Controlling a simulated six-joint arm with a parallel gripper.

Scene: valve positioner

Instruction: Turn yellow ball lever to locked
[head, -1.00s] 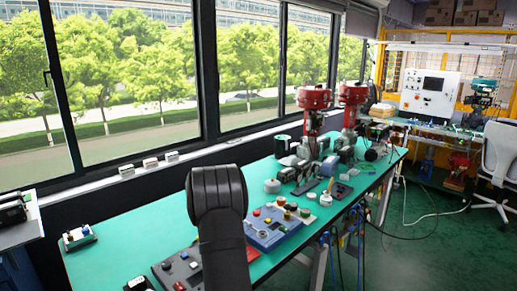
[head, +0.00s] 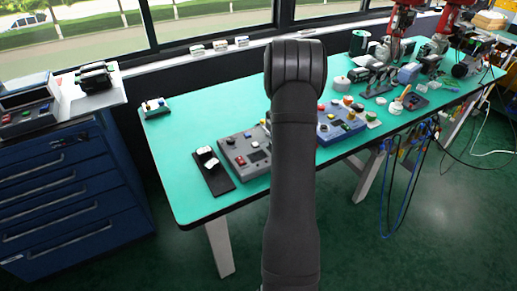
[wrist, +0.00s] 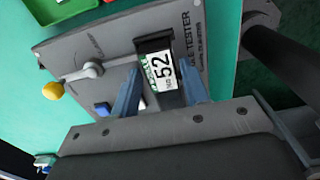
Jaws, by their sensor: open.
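In the wrist view the yellow ball (wrist: 52,90) sits on the end of a lever whose round grey hub (wrist: 93,69) is on a grey panel (wrist: 65,51). The lever points left and slightly down from the hub. My gripper (wrist: 160,68) is open over the panel, right of the lever and apart from it. A black display unit (wrist: 154,45) with a white label reading 52 shows between the fingers; I cannot tell whether they touch it. Small print near the hub is too small to read. In the head view my arm hides the gripper, and I cannot make out the lever.
A blue button (wrist: 103,108) is on the panel near the left finger. A green tray (wrist: 62,8) lies above the panel. In the head view the green bench (head: 200,120) holds several control boxes, with clear space at its left.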

